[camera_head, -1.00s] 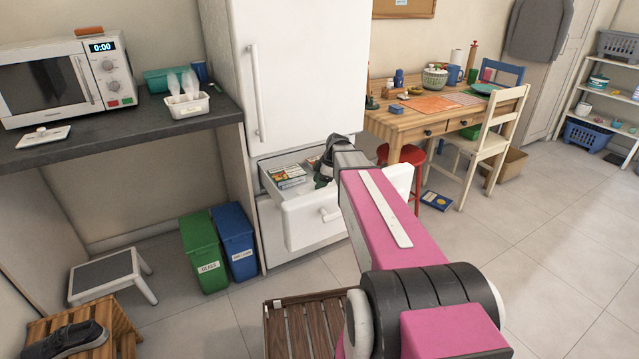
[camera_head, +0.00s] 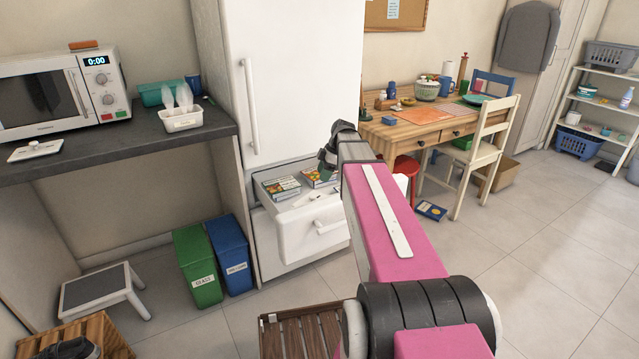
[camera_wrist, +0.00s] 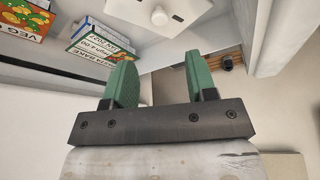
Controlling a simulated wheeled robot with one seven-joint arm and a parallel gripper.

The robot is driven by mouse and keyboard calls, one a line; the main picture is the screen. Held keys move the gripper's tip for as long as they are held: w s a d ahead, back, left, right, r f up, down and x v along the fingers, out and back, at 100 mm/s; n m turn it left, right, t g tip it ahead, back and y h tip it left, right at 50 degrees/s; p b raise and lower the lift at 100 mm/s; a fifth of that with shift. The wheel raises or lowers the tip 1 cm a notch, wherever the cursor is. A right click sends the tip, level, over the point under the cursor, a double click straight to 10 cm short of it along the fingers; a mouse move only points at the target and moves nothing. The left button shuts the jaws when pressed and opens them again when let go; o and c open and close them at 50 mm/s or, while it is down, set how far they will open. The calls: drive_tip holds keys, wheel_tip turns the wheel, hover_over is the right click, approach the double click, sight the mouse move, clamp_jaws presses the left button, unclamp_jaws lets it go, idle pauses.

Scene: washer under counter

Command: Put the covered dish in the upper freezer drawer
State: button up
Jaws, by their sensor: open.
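The upper freezer drawer (camera_head: 312,229) is pulled out below the closed white fridge door. A white covered dish (camera_wrist: 158,14) with a round knob on its lid shows in the wrist view, inside the drawer beside food boxes. In the head view, its pale lid (camera_head: 315,197) is only partly distinguishable from the drawer's white interior. My gripper (camera_wrist: 158,72) has two green fingers spread apart with nothing between them. In the head view, my gripper (camera_head: 326,160) is above the back part of the drawer, apart from the dish.
Food boxes (camera_head: 281,187) lie in the drawer. Green (camera_head: 197,265) and blue (camera_head: 231,255) bins stand left of the fridge. A red stool (camera_head: 405,168) and wooden table (camera_head: 430,125) stand to the right. A slatted wooden crate (camera_head: 300,335) is on the floor in front.

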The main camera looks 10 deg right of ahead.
drive_tip(key=shift+v, duration=0.9)
idle(0.6)
